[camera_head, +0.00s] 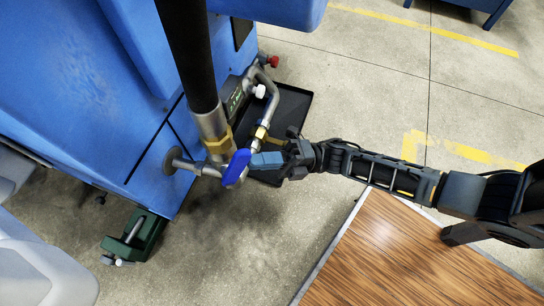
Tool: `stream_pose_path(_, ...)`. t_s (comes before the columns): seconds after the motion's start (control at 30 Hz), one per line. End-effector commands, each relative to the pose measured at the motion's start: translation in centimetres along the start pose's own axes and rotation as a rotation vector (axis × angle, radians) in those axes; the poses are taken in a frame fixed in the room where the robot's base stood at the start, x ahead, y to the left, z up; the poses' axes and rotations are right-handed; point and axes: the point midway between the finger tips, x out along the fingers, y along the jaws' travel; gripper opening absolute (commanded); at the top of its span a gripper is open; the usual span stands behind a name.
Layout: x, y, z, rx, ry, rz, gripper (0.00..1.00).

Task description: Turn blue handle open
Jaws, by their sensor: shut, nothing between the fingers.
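The blue handle (236,167) sits on a metal pipe valve that comes out of the side of the blue machine. It appears as a tilted oval lever beside a brass fitting. My gripper (258,161) is shut, with its light blue fingers pointing left. Its fingertips are right at the right side of the handle. I cannot tell from this view whether they touch it. Part of the valve body is hidden behind the handle.
The blue machine (88,78) fills the left. A thick black hose (190,55) drops to the valve. Thinner pipes (270,105) with a red knob (274,62) and a dark tray (292,106) lie behind. A green clamp-like block (137,236) stands lower left. Open floor (265,240) is in front.

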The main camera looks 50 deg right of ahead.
Motion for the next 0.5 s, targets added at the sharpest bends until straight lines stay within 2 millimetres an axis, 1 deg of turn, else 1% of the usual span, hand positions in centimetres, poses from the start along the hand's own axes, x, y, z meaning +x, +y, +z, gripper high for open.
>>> stream_pose_path(0.33, 0.13, 0.03, 0.00, 0.000, 0.000, -0.001, 0.00)
stream_pose_path(0.5, 0.81, 0.74, -0.05, 0.001, 0.002, -0.049, 0.00)
